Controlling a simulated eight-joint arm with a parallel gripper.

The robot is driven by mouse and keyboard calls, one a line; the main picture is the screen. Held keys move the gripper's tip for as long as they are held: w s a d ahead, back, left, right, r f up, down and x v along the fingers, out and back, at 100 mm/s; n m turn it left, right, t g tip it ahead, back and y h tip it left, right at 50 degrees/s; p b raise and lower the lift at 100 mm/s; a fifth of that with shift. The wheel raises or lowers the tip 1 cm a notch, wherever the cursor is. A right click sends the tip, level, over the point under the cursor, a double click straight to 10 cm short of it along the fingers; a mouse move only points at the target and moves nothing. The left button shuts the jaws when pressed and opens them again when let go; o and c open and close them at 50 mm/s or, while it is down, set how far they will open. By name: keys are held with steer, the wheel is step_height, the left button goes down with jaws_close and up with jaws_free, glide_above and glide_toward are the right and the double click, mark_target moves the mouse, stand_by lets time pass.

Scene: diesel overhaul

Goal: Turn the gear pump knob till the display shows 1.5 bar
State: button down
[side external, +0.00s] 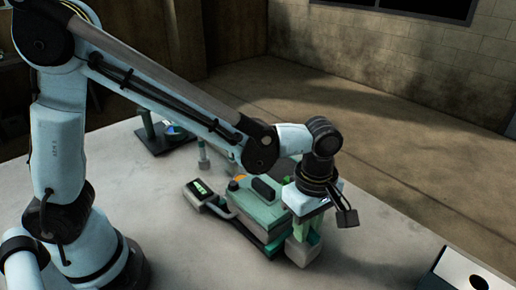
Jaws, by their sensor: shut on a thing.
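The green gear pump (262,218) sits on the pale bench, right of the middle of the side view. Its small display (199,189) is at the pump's left end and shows lit green characters, too small to read. My gripper (309,230) points down at the pump's right end. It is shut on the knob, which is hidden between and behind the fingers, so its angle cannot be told.
A dark stand (160,135) with a blue item stands at the back left of the bench. A pale upright post (203,157) is behind the pump. A dark-and-white box (470,275) is at the front right. The bench (365,240) is clear between pump and box.

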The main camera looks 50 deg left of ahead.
steer(key=m, duration=0.4)
steer(key=shift+m, duration=0.4)
steer(key=m, duration=0.3)
steer(key=shift+m, duration=1)
steer(key=m, duration=0.3)
steer(key=shift+m, duration=0.9)
